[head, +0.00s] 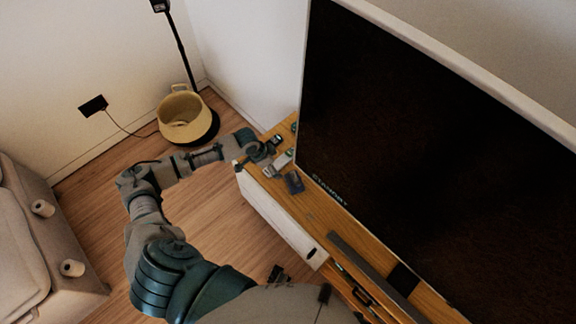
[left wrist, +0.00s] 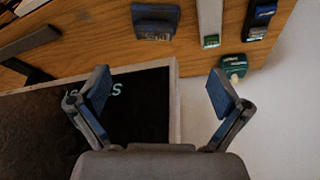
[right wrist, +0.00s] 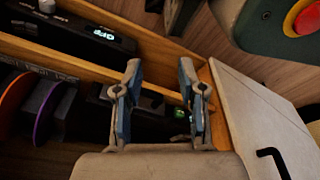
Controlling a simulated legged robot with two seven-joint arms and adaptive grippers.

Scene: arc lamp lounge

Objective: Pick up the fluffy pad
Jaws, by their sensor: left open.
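I cannot make out a thing that is plainly a fluffy pad in any view. A dark blue block-like item lies on the wooden stand in the head view (head: 294,183); a similar dark box shows at the top of the left wrist view (left wrist: 155,20). Its surface is too small to tell. My left gripper (head: 270,156) is over the far end of the stand; in the left wrist view (left wrist: 160,95) its fingers are wide apart with nothing between them. My right gripper (right wrist: 160,68) has its fingers apart and empty, above a shelf with dark devices.
The large TV (head: 430,150) stands close beside my left gripper. A pale bar with a green end (left wrist: 210,30), a blue-black item (left wrist: 262,18) and a green item (left wrist: 232,66) lie near it. A beige basket (head: 184,118) stands on the floor. A wooden edge (right wrist: 120,75) borders the shelf.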

